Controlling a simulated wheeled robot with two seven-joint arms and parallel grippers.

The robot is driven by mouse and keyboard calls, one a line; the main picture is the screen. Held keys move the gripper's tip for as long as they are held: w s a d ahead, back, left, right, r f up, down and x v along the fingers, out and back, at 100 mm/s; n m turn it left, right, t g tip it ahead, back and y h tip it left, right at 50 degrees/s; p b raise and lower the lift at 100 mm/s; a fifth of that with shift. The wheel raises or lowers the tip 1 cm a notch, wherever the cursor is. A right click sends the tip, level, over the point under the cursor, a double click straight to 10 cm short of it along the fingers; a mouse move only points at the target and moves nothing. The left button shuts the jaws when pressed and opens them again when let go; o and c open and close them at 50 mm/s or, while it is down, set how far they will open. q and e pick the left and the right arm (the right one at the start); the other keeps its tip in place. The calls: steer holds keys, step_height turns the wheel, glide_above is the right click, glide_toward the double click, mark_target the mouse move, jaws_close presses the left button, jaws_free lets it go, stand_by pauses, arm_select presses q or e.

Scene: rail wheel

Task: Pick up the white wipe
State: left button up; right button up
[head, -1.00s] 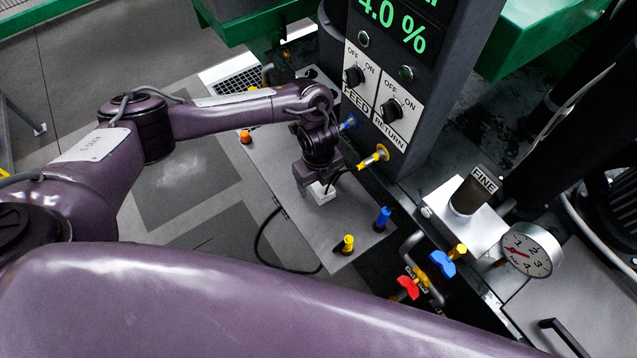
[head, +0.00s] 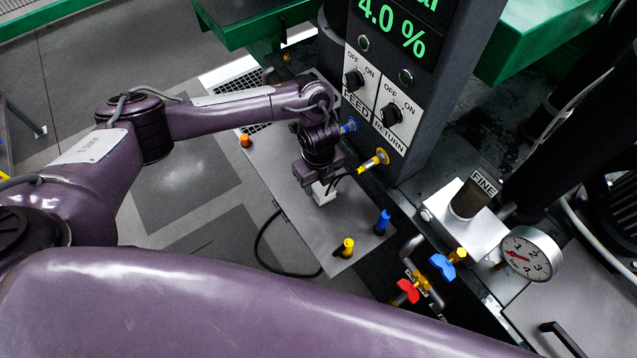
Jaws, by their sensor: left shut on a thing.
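The white wipe (head: 324,195) is a small white piece at the grey shelf's surface, right under my left gripper (head: 319,184). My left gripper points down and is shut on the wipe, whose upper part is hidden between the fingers. I cannot tell whether the wipe still touches the shelf. My right gripper is not in view; a large purple arm link of mine crosses the bottom of the picture.
The grey shelf (head: 290,205) also bears an orange knob (head: 245,140), a yellow plug (head: 347,246) and a blue plug (head: 384,220). The control column (head: 400,90) stands close to the right. A yellow fitting (head: 374,160) and a pressure gauge (head: 531,253) stick out nearby.

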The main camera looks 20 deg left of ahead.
arm_select(q)
step_height(320, 180, up, 18)
steer(key=p, duration=0.4)
steer(key=shift+r+p, duration=0.25)
steer(key=shift+p, duration=0.05)
